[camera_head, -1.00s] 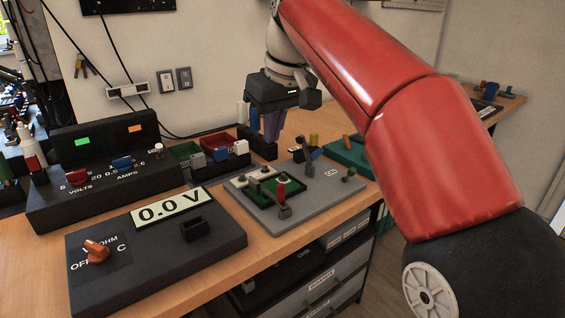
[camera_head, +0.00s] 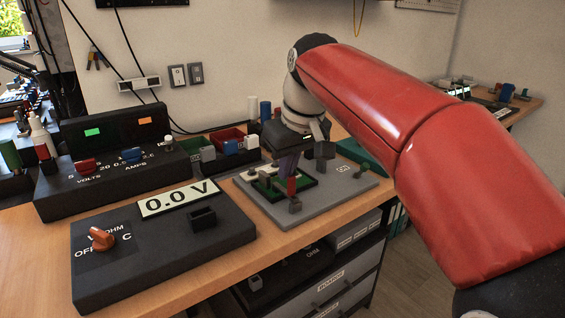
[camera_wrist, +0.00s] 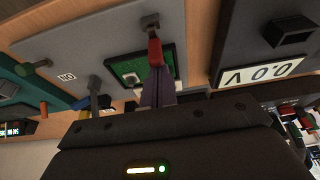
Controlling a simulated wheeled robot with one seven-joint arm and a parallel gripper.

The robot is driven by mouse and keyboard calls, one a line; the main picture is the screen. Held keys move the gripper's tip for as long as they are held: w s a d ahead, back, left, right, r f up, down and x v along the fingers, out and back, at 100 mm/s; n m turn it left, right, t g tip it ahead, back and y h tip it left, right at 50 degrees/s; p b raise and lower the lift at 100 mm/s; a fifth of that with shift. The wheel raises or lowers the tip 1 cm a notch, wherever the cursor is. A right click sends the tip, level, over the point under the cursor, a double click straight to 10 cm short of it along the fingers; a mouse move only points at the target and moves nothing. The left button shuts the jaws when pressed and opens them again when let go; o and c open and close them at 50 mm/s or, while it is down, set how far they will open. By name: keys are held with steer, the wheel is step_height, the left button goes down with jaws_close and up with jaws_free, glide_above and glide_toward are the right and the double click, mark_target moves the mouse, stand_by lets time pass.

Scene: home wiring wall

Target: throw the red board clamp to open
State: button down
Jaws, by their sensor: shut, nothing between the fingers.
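The red board clamp (camera_head: 292,186) stands at the front edge of the green circuit board on the grey fixture plate (camera_head: 340,190). Its red handle points up from a grey base. In the wrist view the red handle (camera_wrist: 155,52) lies right at the fingertips, with its grey base beyond. My gripper (camera_head: 285,176) points down over the board with its purple-grey fingers shut and empty. The fingertips (camera_wrist: 158,72) are beside the handle or touching it; I cannot tell which. The fingers and wrist hide part of the green board (camera_wrist: 130,68).
A black meter (camera_head: 160,250) reading 0.0 V lies to the left of the plate. A power supply (camera_head: 110,175) and small coloured bins (camera_head: 228,138) stand behind. Another grey clamp (camera_head: 325,152) rises close to my wrist. The bench's front edge is near.

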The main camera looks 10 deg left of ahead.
stand_by(0.4)
steer(key=shift+s+d+b, duration=0.1)
steer(key=shift+d+b, duration=0.1)
steer(key=shift+b, duration=0.55)
